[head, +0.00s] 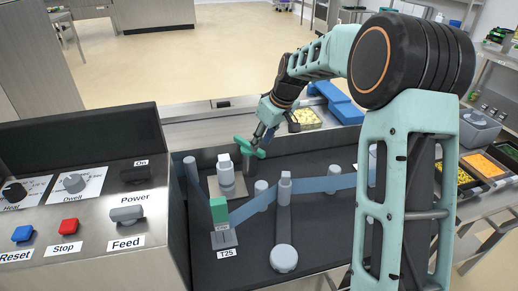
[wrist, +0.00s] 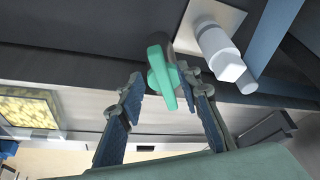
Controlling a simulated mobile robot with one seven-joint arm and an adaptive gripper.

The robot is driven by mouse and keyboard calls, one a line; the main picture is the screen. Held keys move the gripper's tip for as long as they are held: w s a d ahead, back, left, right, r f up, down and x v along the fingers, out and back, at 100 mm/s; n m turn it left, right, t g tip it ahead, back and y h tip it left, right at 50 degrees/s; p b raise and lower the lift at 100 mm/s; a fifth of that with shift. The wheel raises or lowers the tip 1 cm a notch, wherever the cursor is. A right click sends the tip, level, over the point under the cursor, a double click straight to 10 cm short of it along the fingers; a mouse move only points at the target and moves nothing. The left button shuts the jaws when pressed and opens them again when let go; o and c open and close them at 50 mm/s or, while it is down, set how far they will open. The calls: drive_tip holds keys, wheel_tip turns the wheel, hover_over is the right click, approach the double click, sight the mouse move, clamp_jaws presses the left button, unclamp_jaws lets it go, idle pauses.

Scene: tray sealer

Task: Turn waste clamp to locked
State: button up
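A green lever handle (head: 246,148), which I take to be the waste clamp, stands at the far edge of the dark machine bed in the head view. No label on it is readable. In the wrist view the green handle (wrist: 160,75) lies between the tips of my gripper (wrist: 163,90). The fingers are spread, with a gap on the left side; the right finger is very near the handle, and contact cannot be told. In the head view my gripper (head: 264,138) is at the handle, its fingers partly hidden.
A grey-white post on a plate (head: 226,175) stands close beside the handle. A blue film band (head: 300,186) runs across the bed around several rollers. A green block (head: 219,210) stands above the T25 label. The control panel (head: 75,215) is at left; yellow-filled trays (head: 305,118) lie beyond.

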sight(259, 150)
drive_tip(key=shift+x, duration=1.65)
clamp_jaws()
